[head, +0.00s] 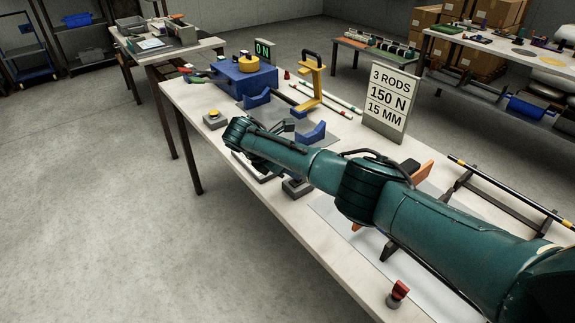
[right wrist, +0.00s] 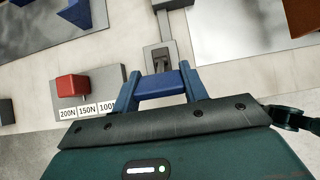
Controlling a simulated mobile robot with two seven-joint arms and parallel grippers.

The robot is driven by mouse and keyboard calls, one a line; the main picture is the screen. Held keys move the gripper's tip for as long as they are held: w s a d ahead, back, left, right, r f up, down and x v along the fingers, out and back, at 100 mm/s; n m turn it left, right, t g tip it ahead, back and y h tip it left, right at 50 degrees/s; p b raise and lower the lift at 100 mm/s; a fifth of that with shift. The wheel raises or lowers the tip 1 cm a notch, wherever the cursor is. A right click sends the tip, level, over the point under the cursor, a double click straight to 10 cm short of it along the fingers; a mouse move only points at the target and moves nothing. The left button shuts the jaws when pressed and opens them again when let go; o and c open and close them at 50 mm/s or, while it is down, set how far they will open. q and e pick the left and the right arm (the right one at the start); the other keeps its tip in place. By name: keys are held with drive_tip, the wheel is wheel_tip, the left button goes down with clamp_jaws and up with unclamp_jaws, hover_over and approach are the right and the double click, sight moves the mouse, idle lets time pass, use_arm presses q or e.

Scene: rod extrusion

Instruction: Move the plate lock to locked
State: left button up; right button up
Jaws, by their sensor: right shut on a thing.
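The plate lock appears in the right wrist view as a grey slotted base (right wrist: 158,60) with a dark stem, which I take to be its lever. The stem runs down to a blue crossbar (right wrist: 160,84) between my blue fingers. My right gripper (right wrist: 161,82) is shut on this bar, a finger at each end. The stem's foot shows, but no lock marking is readable. In the head view, my right arm crosses the table from the right and hides the gripper and most of the lock area. My left gripper is in neither view.
A red knob (right wrist: 73,88) on a block labelled 200N, 150N and 100 stands left of the lock. The head view shows a sign (head: 390,97), blue V-blocks (head: 311,133), a yellow stand (head: 312,85), a blue box (head: 245,80) and a red-topped piece (head: 397,293).

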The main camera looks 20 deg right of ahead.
drive_tip(key=o, duration=1.4)
drive_tip(key=v, duration=1.3)
drive_tip(key=shift+s+a+f, duration=0.1)
drive_tip(key=shift+s+f, duration=0.05)
